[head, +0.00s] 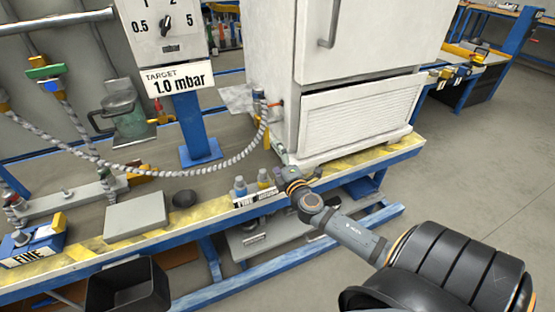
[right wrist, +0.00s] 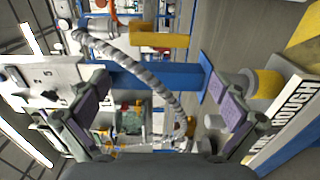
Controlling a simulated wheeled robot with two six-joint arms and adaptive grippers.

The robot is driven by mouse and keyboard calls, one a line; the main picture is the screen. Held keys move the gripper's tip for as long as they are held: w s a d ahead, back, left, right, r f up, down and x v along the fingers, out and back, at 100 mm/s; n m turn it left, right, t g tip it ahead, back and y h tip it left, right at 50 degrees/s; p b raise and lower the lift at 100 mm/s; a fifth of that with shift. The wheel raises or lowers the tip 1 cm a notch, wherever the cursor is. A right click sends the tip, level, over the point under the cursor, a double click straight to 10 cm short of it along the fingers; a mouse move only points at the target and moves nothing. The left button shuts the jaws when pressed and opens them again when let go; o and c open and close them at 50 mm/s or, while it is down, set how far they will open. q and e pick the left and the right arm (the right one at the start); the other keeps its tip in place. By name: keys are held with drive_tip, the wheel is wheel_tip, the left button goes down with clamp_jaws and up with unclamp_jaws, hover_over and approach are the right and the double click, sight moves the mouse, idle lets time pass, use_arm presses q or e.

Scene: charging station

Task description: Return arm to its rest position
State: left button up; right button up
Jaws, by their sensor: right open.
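My right arm (head: 345,237) reaches in from the lower right of the head view. Its gripper (head: 286,176) is at the front edge of the bench, beside the small bottles and just in front of the white cabinet's lower corner. In the right wrist view the two purple-padded fingers of the right gripper (right wrist: 165,112) stand wide apart with nothing held between them. The braided hose (right wrist: 160,82) and the blue post (right wrist: 150,75) show beyond the fingers. My left arm and gripper do not show.
The white cabinet (head: 350,110) stands on the yellow-edged bench (head: 375,155). The braided hose (head: 215,166) runs across the bench to it. A "TARGET 1.0 mbar" sign (head: 178,80) hangs on the blue post (head: 190,125). A black bin (head: 128,287) is below. Floor at right is clear.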

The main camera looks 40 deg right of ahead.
drive_tip(key=shift+s+a, duration=0.15)
drive_tip(key=shift+s, duration=0.55)
drive_tip(key=s+d+f+m+g+h, duration=0.1)
drive_tip(key=s+f+m+g, duration=0.35)
drive_tip(key=f, duration=0.75)
drive_tip(key=s+d+f+m+g+h, duration=0.15)
drive_tip(key=s+f+m+g, duration=0.35)
drive_tip(key=f, duration=0.7)
drive_tip(key=s+a+f+m+g+y, duration=0.65)
drive_tip(key=s+a+f, duration=0.85)
drive_tip(key=s+f, duration=0.35)
use_arm(q)
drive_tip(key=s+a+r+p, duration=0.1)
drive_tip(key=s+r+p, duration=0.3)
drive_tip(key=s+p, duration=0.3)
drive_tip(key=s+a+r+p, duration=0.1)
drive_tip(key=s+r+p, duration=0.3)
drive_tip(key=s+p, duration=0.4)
drive_tip(key=p, duration=0.7)
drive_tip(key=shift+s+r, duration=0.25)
use_arm(e)
drive_tip(key=s+d+r, duration=0.2)
drive_tip(key=s+r, duration=0.7)
drive_tip(key=s, duration=0.6)
drive_tip(key=shift+d+r+n+h, duration=0.2)
drive_tip(key=shift+r+n+h, duration=0.2)
